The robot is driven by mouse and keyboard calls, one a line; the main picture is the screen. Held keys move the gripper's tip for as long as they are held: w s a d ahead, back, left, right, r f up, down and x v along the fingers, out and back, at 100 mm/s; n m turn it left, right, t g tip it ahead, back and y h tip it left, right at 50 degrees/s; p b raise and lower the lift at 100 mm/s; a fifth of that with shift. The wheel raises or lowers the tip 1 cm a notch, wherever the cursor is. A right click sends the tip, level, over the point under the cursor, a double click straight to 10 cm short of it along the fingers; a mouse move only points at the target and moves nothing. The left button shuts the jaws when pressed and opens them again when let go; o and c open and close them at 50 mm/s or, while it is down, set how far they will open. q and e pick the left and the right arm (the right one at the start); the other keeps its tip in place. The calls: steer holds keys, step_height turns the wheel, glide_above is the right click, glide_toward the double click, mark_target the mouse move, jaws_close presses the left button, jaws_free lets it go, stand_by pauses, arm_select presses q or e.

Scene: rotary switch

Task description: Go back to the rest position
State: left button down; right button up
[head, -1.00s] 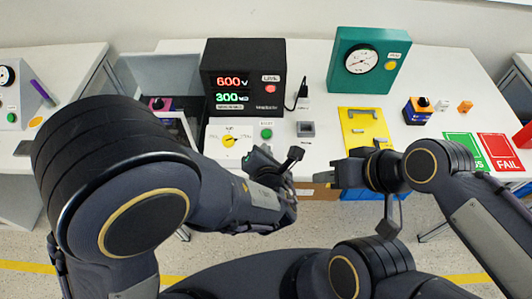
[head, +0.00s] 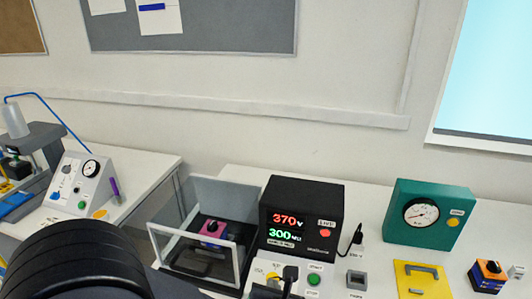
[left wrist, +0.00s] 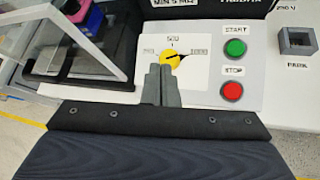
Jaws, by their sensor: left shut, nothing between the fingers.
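The rotary switch is a yellow knob (left wrist: 172,60) on a white panel (left wrist: 206,78); its dark pointer aims right, toward the 1000 mark. My left gripper (left wrist: 161,72) has its two grey fingers together, with nothing between them. In the left wrist view their tips overlap the lower left of the knob; I cannot tell whether they touch it. In the head view only dark parts of my left arm (head: 80,265) show at the bottom, with part of the hand over the panel. The black tester's display (head: 287,227) reads 370 V in red and 300 in green. My right gripper is out of view.
Green START (left wrist: 235,47) and red STOP (left wrist: 231,91) buttons sit right of the knob. A clear-walled enclosure (head: 238,250) holding a magenta-topped device stands left of the tester. A teal gauge box (head: 428,215) and yellow plate (head: 405,290) lie to the right.

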arm_select(q)
steer(key=s+a+r+n+g+y, duration=0.1)
steer(key=s+a+n+g, duration=0.2)
steer(key=a+n, duration=0.8)
steer(key=s+a+r+n+g+y, duration=0.1)
steer(key=s+a+n+g, duration=0.3)
steer(key=a+n, duration=0.65)
steer(key=s+r+n+h, duration=0.2)
steer(key=s+n, duration=0.3)
steer(key=n, duration=0.5)
steer(key=s+a+r+n+t+h, duration=0.1)
steer(key=s+n+h, duration=0.3)
steer(key=n, duration=0.6)
steer(key=shift+v, duration=0.85)
